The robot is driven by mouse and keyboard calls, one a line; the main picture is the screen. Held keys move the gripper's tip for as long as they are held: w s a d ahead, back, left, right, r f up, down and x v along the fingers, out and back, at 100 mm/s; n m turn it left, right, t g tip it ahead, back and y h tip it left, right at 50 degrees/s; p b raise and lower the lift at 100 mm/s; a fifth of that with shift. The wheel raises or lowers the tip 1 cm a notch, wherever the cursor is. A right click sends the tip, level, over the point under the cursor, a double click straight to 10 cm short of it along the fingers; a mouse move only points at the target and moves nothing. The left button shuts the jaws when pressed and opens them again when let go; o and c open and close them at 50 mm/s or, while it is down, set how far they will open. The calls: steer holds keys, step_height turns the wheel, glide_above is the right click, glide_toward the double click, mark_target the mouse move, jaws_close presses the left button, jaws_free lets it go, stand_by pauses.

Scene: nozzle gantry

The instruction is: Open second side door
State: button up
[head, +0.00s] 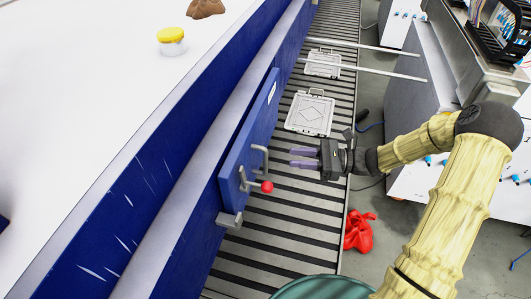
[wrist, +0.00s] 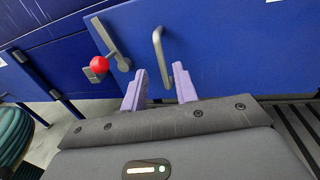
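A blue side door (head: 250,135) on the long blue machine shows in the head view, left of my gripper, and fills the upper part of the wrist view (wrist: 200,45). It carries a grey bar handle (head: 258,160), also in the wrist view (wrist: 161,55), and a latch lever with a red ball knob (head: 267,187), seen in the wrist view too (wrist: 100,64). My gripper (head: 303,158) is open, with purple fingers pointing at the door. In the wrist view the fingers (wrist: 159,88) stand just short of the handle, with nothing between them. I cannot tell whether the door is ajar.
A slatted conveyor (head: 270,250) runs beside the machine, carrying white cases (head: 310,114). Two pale rails (head: 375,67) cross above it. A red bag (head: 360,231) lies on the floor at right. A yellow-lidded jar (head: 172,41) stands on the white top.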

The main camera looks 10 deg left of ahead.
steer(key=p, duration=0.2)
glide_above(265, 170)
steer(key=shift+w, duration=0.35)
steer(key=shift+c, duration=0.2)
jaws_close()
